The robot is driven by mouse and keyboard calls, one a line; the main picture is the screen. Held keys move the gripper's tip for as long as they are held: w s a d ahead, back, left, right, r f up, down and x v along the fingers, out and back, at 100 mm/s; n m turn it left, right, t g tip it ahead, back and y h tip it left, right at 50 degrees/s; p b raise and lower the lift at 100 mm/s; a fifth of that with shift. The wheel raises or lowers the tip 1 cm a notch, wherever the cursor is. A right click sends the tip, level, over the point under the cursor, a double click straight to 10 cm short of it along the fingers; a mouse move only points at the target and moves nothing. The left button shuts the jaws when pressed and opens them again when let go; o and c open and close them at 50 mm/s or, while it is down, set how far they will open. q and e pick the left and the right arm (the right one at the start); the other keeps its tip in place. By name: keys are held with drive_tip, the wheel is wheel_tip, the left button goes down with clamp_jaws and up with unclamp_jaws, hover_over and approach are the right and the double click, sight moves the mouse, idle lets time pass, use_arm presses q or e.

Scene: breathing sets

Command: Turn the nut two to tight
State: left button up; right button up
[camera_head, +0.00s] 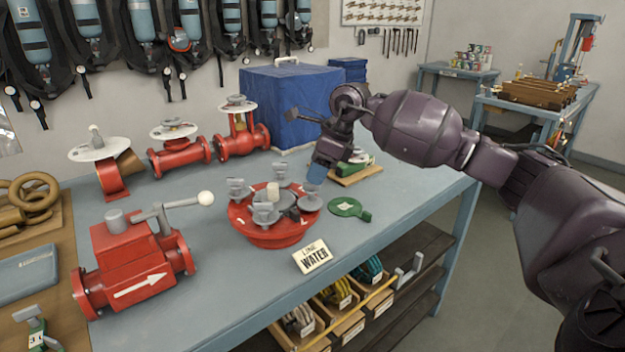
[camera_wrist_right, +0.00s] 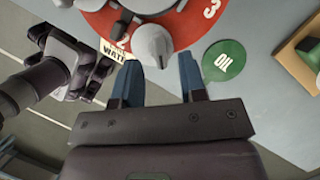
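A red round flange (camera_head: 268,238) with several grey wing nuts stands on the table in the head view. In the right wrist view its rim (camera_wrist_right: 188,30) carries white numbers 2 and 3. My right gripper (camera_head: 317,172) is above the table, behind and right of the flange in the head view. In the wrist view its blue fingers (camera_wrist_right: 160,82) are apart with nothing between. A dark hand (camera_wrist_right: 68,65), seemingly my left gripper, shows at left there; its finger opening is unclear.
A red valve with a lever (camera_head: 130,255) stands at left, red pipe valves (camera_head: 180,152) behind. A blue box (camera_head: 290,100) is at the back.

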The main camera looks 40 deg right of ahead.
sight(310, 198)
drive_tip(key=shift+x, duration=1.45)
clamp_jaws()
